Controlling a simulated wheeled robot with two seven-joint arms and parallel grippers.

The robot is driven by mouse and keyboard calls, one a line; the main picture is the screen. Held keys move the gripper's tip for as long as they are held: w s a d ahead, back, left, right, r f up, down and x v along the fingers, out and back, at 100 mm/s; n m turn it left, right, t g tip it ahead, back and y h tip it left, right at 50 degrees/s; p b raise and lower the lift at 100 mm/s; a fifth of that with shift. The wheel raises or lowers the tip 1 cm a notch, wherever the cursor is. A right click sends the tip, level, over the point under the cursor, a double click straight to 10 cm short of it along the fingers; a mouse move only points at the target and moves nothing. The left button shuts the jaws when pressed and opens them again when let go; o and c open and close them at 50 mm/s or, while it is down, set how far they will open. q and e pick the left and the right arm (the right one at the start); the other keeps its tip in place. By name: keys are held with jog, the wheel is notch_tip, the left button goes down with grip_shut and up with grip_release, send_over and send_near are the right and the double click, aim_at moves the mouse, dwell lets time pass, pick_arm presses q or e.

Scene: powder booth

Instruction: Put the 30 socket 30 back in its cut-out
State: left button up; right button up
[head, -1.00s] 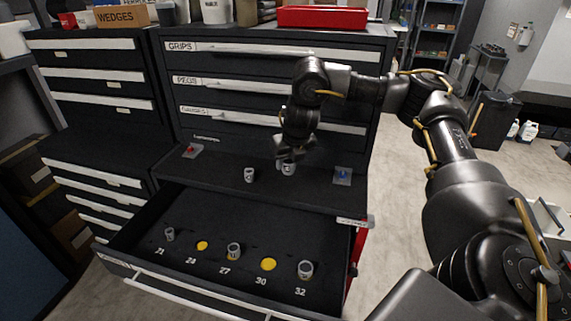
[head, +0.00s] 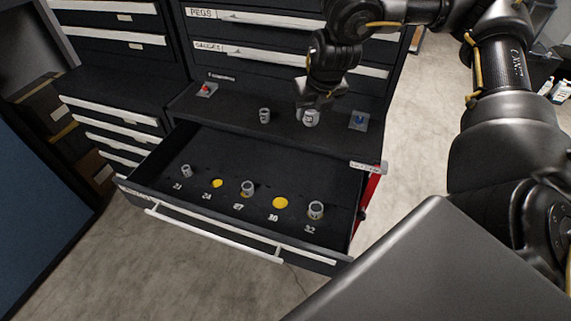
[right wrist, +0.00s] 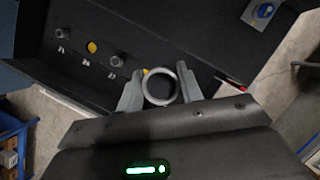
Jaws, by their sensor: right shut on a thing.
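My right gripper (head: 311,106) is shut on a grey socket (head: 311,119) at the ledge above the open drawer; I cannot tell whether the socket still touches the ledge. In the right wrist view the socket (right wrist: 160,88) shows as a ring between the two fingers. The yellow cut-out marked 30 (head: 280,203) is empty in the drawer (head: 215,153), between the socket at 27 (head: 247,188) and the socket at 32 (head: 316,210). The held socket's number cannot be read. My left gripper is not in view.
Another socket (head: 264,115) stands on the ledge to the left. A second yellow cut-out, 24 (head: 217,183), is also empty. A socket sits at 21 (head: 187,170). Plates with a red button (head: 206,89) and a blue button (head: 358,120) flank the ledge. The drawer's back half is clear.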

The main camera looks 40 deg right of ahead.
pick_arm(q)
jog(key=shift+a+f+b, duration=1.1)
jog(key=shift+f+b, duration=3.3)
jog(key=shift+b, duration=0.2)
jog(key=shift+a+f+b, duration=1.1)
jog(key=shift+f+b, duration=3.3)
jog(key=shift+b, duration=0.15)
pick_arm(e)
jog(key=a+f+n+g+y, duration=0.1)
jog(key=a+f+n+y, duration=0.1)
jog(key=f+n, duration=0.4)
jog(key=a+f+n+g+y+b, duration=0.1)
jog(key=a+f+n, duration=0.3)
jog(key=f, duration=0.6)
jog(key=a+f+n+y, duration=0.2)
jog(key=a+f+n, duration=0.2)
jog(key=f+n, duration=0.3)
jog(key=shift+f+n+g+y, duration=0.3)
jog(key=shift+f+n+g, duration=0.1)
jog(key=shift+f+b, duration=0.55)
jog(key=shift+b, duration=0.3)
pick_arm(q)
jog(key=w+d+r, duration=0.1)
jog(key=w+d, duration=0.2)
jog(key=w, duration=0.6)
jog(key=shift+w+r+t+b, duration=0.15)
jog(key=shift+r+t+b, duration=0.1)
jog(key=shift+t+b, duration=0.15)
pick_arm(e)
jog(key=shift+f, duration=0.35)
